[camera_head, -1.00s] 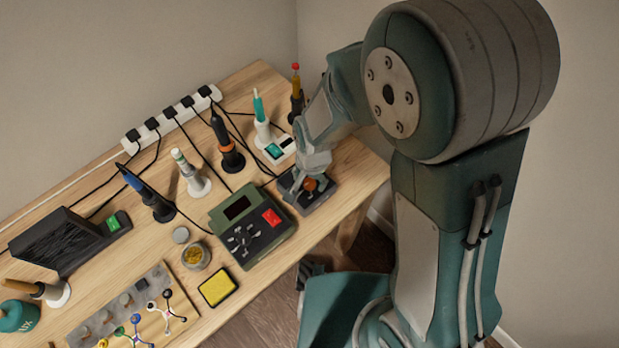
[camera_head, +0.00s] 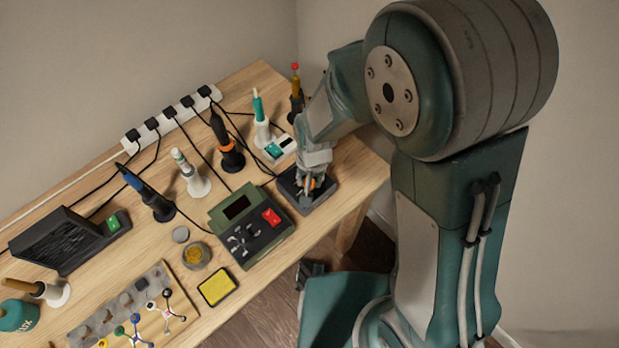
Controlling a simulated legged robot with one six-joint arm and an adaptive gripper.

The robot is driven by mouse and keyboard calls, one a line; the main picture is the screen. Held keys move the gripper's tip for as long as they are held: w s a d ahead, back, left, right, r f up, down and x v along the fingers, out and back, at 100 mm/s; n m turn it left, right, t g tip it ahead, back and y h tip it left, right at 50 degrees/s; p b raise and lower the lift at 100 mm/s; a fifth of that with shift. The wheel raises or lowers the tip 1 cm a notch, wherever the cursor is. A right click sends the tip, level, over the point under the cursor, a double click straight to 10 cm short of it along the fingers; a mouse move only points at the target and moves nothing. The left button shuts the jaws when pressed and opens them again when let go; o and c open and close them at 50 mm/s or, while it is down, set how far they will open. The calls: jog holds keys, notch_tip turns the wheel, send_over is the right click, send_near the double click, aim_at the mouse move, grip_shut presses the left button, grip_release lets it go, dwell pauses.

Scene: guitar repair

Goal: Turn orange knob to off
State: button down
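The orange knob (camera_head: 317,183) sits on top of a small dark box (camera_head: 328,196) at the right part of the wooden bench. My gripper (camera_head: 309,186) points down at the knob, with its fingers around or right beside it. Only a small bit of orange shows between and beside the fingers. The fingers hide most of the knob, so its setting cannot be read. I cannot tell whether the fingers press on it.
A green station with a red switch (camera_head: 271,217) stands just left of the box. Several soldering irons in stands, one with a teal handle (camera_head: 258,106), are behind. A power strip (camera_head: 172,118) lies at the back. The bench's front right edge is close to the box.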

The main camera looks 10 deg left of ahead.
jog(key=n, duration=0.7)
jog(key=shift+w+a, duration=0.1)
dwell(0.5)
jog(key=shift+c, duration=1.7)
grip_release()
notch_tip(320, 180, up, 12)
jog(key=shift+w+d, duration=0.2)
jog(key=shift+w, duration=0.05)
